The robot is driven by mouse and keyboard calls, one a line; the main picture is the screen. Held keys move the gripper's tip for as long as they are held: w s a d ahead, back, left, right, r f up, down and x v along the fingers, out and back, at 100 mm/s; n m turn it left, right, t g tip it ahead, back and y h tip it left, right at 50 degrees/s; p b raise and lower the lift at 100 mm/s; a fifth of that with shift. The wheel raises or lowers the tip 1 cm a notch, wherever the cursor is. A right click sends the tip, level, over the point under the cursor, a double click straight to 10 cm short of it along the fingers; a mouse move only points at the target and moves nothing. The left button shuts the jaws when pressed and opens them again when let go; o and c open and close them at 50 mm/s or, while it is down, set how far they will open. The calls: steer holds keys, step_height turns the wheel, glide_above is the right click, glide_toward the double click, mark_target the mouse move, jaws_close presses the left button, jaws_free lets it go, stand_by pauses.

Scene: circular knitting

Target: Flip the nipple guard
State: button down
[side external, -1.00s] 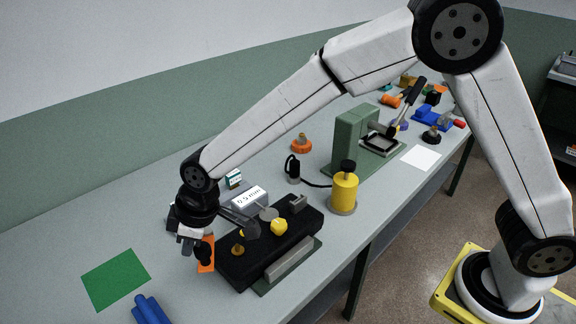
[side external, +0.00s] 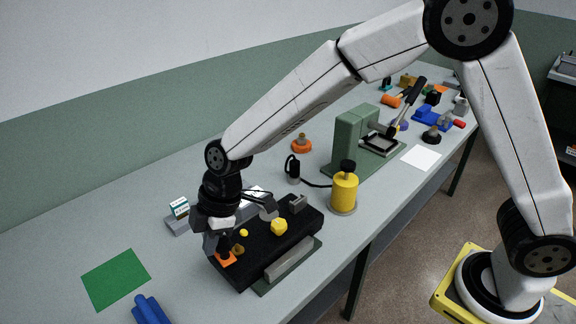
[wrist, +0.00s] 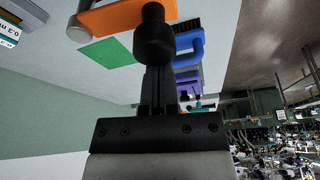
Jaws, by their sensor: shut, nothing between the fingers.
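The orange plate (side external: 226,259), which I take to be the nipple guard, is at the left end of the black block (side external: 282,236). It also shows at the top of the wrist view (wrist: 112,21). My gripper (side external: 224,249) is shut and points down at that end of the block, right by the orange plate. In the wrist view, a rounded black piece at the end of the fingers (wrist: 155,90) overlaps the plate and hides part of it. I cannot tell whether it touches.
A yellow knob (side external: 279,227) and a grey bracket (side external: 298,204) stand on the block. A yellow cylinder (side external: 344,192) and a green press (side external: 352,140) stand to the right. A small box (side external: 179,208) is behind my gripper. A green mat (side external: 116,279) and blue item (side external: 149,309) lie left.

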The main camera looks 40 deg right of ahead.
steer(key=d+n, duration=0.1)
steer(key=d+n+g, duration=0.1)
steer(key=n, duration=0.1)
steer(key=shift+s+d+n, duration=0.25)
steer(key=shift+s+n, duration=0.05)
steer(key=shift+w+d+n+g, duration=0.2)
steer(key=shift+d+n+g, duration=0.4)
steer(key=shift+d+n, duration=1.1)
steer(key=shift+a, duration=0.1)
steer(key=shift+a, duration=0.1)
steer(key=shift+s+a, duration=0.25)
steer(key=shift+a, duration=0.15)
steer(key=a, duration=0.1)
steer(key=s+a, duration=0.1)
steer(key=shift+s+a, duration=0.2)
steer(key=shift+a, duration=0.1)
steer(key=v, duration=1)
steer(key=shift+w, duration=0.25)
